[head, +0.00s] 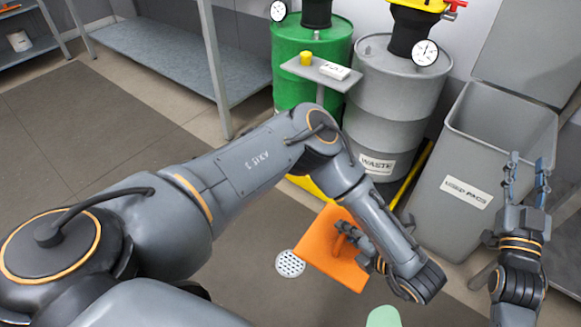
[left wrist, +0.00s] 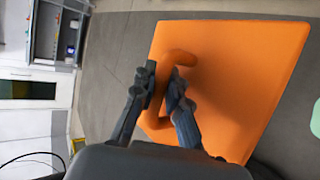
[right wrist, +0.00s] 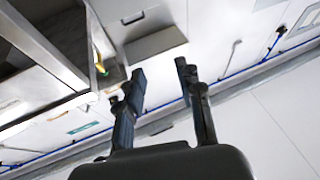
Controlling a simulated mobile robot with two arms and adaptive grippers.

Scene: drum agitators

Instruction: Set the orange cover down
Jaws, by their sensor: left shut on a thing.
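The orange cover (head: 331,262) is a flat square plate with a raised handle (left wrist: 176,60). My left gripper (head: 347,240) is shut on the handle, and the left wrist view shows its fingers (left wrist: 162,95) on either side of it. The cover appears tilted; I cannot tell whether its lower edge touches the floor. A round perforated drain (head: 290,263) lies in the floor just left of the cover. My right gripper (head: 526,195) is open and empty at the right, with its fingers (right wrist: 163,85) apart in the right wrist view.
A green drum (head: 300,85) and a grey WASTE drum (head: 392,110) stand at the back with a small shelf (head: 320,73) before them. A grey bin (head: 455,190) stands right of them. Metal shelving (head: 180,55) is at the back left. The left floor (head: 90,130) is clear.

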